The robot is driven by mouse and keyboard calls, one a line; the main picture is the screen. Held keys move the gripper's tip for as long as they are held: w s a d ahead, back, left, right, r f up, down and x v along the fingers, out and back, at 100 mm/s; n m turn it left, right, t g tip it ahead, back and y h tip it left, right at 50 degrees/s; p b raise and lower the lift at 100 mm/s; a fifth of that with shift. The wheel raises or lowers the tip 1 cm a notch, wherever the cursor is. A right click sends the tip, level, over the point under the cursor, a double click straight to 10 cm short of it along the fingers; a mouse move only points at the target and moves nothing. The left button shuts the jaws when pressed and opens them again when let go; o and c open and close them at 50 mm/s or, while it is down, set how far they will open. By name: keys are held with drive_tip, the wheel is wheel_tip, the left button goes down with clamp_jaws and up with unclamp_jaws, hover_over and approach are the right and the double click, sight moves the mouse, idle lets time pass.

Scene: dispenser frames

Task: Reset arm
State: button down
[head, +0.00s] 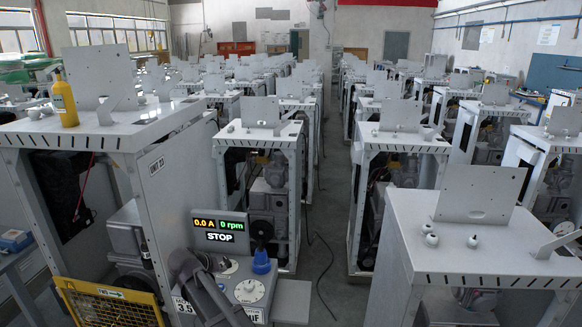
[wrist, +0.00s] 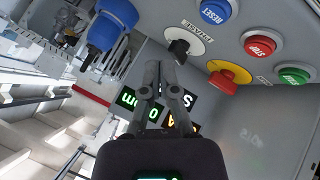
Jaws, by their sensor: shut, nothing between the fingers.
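My gripper (wrist: 162,66) is in the wrist view with its two grey fingers together and nothing between them. Its tips are just short of a black knob (wrist: 178,47) on a cream dial (wrist: 195,38) marked PHASE. I cannot tell whether they touch it. The display (head: 219,229) reads 0.0 A, 0 rpm and STOP. In the wrist view the fingers partly cover it.
A blue plug (wrist: 110,25) stands beside the dial, also seen in the head view (head: 262,263). A blue RESET button (wrist: 217,10), a red STOP button (wrist: 259,44), a green button (wrist: 293,74) and a red-yellow knob (wrist: 229,77) line the panel. A yellow guard (head: 110,304) stands at front left.

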drive_tip(key=d, duration=0.4)
drive_tip(key=d+f+g, duration=0.1)
drive_tip(key=d, duration=0.4)
drive_tip(key=d+f+m+g, duration=0.1)
drive_tip(key=d, duration=0.4)
drive_tip(key=shift+s+f, duration=0.15)
drive_tip(key=shift+s, duration=0.2)
drive_tip(key=s+d+f+m+g+y, duration=0.1)
drive_tip(key=s+d+g, duration=0.1)
drive_tip(key=s+d, duration=0.3)
drive_tip(key=s+d+f+m+g+y, duration=0.1)
drive_tip(key=s+d, duration=0.4)
drive_tip(key=d, duration=0.9)
drive_tip(key=s+d+f+m+g+y, duration=0.1)
drive_tip(key=s+d+g, duration=0.2)
drive_tip(key=d, duration=0.6)
drive_tip(key=s, duration=0.2)
drive_tip(key=shift+s+d+f+y+b, duration=0.3)
drive_tip(key=shift+s+d+f, duration=0.05)
drive_tip(key=shift+s, duration=0.05)
